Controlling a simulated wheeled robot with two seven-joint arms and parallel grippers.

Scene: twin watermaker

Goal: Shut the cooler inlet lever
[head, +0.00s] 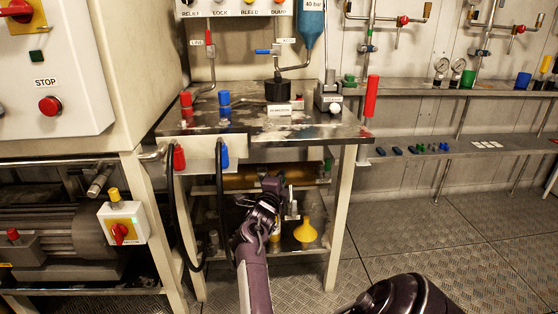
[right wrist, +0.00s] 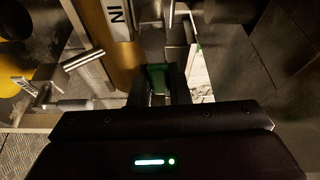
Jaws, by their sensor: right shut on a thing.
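The cooler is a brass-coloured horizontal cylinder (head: 240,179) under the steel bench. In the right wrist view, part of its brass body (right wrist: 118,58) shows behind a white tag (right wrist: 120,18) whose letters read "IN" upside down. My right gripper (head: 271,185) reaches under the bench to the front of the cooler. In the right wrist view, its dark fingers (right wrist: 163,88) are shut on a green piece (right wrist: 153,77), which looks like the grip of the inlet lever. The fingers hide much of it, and I cannot tell the lever's angle. My left gripper is not in view.
The bench top (head: 330,127) is just above my right arm. Black hoses hang at the bench's left, below a red connector (head: 179,157) and a blue connector (head: 225,155). A yellow funnel (head: 305,231) stands on the lower shelf. The floor at right is clear.

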